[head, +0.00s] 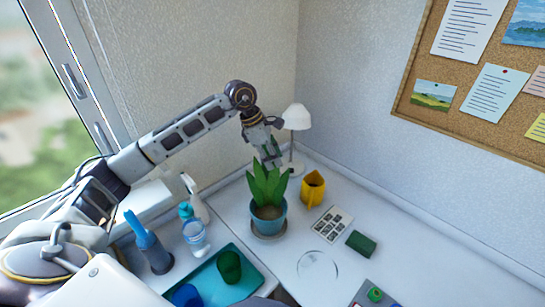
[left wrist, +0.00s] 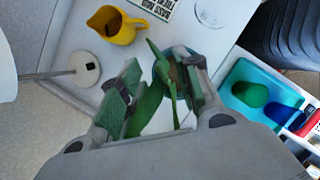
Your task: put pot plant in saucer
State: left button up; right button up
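The pot plant, with long green leaves (head: 267,182) in a blue pot (head: 268,219), stands upright on the table. A grey saucer (head: 285,233) shows around the pot's foot, and the pot appears to sit in it. My left gripper (head: 269,155) is just above and behind the leaves. In the left wrist view its fingers (left wrist: 163,95) are spread apart, with leaves (left wrist: 152,100) between and near them. I cannot tell whether they touch. The pot is mostly hidden there by a finger. My right gripper is not in view.
A white lamp (head: 297,117) and a yellow jug (head: 313,188) stand close behind and right. A printed card (head: 331,223), green block (head: 361,243) and round outline (head: 318,267) lie right. Bottles (head: 194,235) and a teal tray (head: 249,282) with cups are at the left front.

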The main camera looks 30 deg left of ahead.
pick_arm(q)
jog(key=shift+o, duration=0.7)
jog(key=shift+r, duration=0.1)
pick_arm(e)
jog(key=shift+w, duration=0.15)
pick_arm(q)
jog(key=b+v, duration=0.1)
jog(key=v, duration=0.9)
jog(key=shift+r, duration=0.1)
jog(key=shift+v, duration=0.85)
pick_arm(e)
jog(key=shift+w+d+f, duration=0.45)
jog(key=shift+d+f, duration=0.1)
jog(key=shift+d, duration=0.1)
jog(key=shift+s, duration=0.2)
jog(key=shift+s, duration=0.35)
